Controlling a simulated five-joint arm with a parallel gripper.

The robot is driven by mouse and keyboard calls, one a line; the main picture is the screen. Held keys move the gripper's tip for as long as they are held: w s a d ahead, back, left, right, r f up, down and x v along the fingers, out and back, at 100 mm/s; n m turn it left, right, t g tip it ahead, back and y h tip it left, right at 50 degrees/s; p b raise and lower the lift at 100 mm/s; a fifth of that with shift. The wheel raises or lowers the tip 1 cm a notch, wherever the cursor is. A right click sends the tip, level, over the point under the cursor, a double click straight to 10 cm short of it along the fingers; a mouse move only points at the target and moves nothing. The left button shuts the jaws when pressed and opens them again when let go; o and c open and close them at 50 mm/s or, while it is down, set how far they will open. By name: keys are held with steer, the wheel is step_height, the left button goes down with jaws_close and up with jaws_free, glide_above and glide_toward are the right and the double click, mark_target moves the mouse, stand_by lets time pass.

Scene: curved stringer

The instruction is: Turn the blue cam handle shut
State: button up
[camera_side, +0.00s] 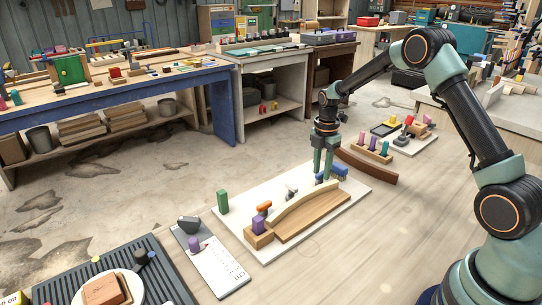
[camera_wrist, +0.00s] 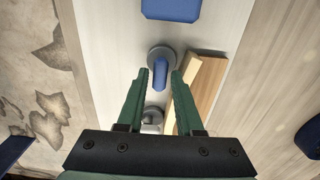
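The blue cam handle (camera_wrist: 161,76) sits on a round grey disc (camera_wrist: 160,54) in the wrist view, its long side running up and down the picture. My gripper (camera_wrist: 160,82) is open, with one green finger on each side of the handle and a narrow gap showing at each. In the side view my gripper (camera_side: 323,174) points down at the far end of the white board (camera_side: 240,222), and its fingers partly hide the blue handle (camera_side: 319,179). A pale curved strip (camera_side: 304,200) lies on the board against a brown wood block (camera_side: 312,216).
A blue block (camera_wrist: 171,9) stands just beyond the handle. A grey cam (camera_wrist: 152,118) lies close behind my fingers. An orange handle (camera_side: 264,207), a purple peg (camera_side: 258,223) and a green block (camera_side: 222,201) stand on the board. A dark curved piece (camera_side: 366,166) lies beside it.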

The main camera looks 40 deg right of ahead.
jaws_close()
steer(key=m, duration=0.4)
steer(key=shift+m, duration=0.4)
steer(key=m, duration=0.4)
steer(key=shift+m, duration=0.3)
steer(key=m, duration=0.4)
steer(key=shift+r, duration=0.1)
steer(key=shift+m, duration=2.3)
